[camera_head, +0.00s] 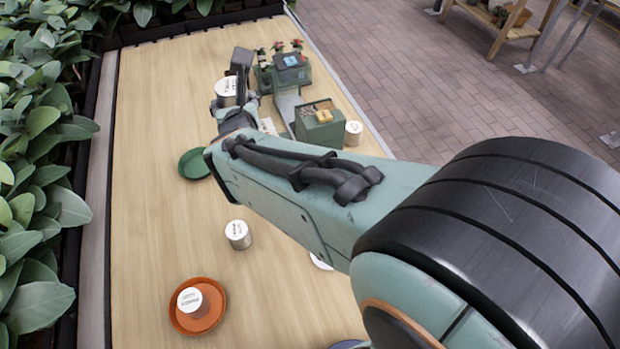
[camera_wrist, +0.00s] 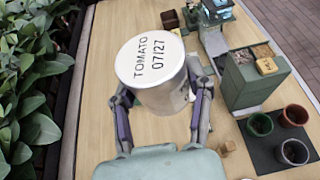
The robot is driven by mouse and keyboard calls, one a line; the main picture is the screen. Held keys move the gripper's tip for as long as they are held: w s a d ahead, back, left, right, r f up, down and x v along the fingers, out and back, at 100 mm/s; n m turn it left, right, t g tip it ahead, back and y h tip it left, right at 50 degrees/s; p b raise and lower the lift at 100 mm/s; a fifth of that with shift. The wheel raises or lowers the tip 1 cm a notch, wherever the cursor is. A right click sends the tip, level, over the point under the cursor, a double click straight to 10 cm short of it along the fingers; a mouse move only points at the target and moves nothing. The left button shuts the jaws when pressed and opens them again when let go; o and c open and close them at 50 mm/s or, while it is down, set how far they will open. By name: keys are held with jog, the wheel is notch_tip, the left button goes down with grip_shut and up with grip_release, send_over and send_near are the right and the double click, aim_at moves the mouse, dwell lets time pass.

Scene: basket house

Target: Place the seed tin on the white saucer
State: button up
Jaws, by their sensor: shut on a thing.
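A white seed tin (camera_wrist: 172,92), its lid reading "TOMATO 07/27", is between the fingers of my gripper (camera_wrist: 162,104) in the wrist view. My gripper is shut on its sides. In the head view the held tin (camera_head: 226,88) shows at the far part of the table, with my gripper (camera_head: 232,98) partly hidden around it. A pale saucer (camera_head: 320,262), which looks white, peeks out below my arm in the head view. Most of it is hidden by the arm, and it is well nearer than the held tin.
Another tin (camera_head: 238,236) stands on the wooden table, and one sits on an orange saucer (camera_head: 224,311). A green saucer (camera_head: 190,166) is empty where visible. A green box (camera_head: 320,128) and small pots (camera_wrist: 294,115) stand at right. Leafy plants (camera_head: 40,130) line the left edge.

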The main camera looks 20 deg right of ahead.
jog(key=s+d+r+m+h, duration=0.2)
jog(key=d+r+m+h, duration=0.1)
jog(key=r, duration=0.2)
jog(key=s+d+f+m+g+h, duration=0.2)
jog(key=s+f, duration=0.2)
jog(key=f, duration=0.8)
jog(key=s+d+f+m+g+h, duration=0.2)
jog(key=s+f, duration=0.3)
jog(key=f, duration=0.7)
jog(key=s+d+f+m+g+h, duration=0.2)
jog(key=s+d+f+m+h, duration=0.1)
jog(key=f, duration=0.9)
jog(key=shift+s+d+m+g+h, duration=0.3)
jog(key=shift+s+d+m+h, duration=0.25)
jog(key=shift+s, duration=0.4)
jog(key=shift+d, duration=0.1)
jog(key=o, duration=1.2)
jog(key=shift+c, duration=0.2)
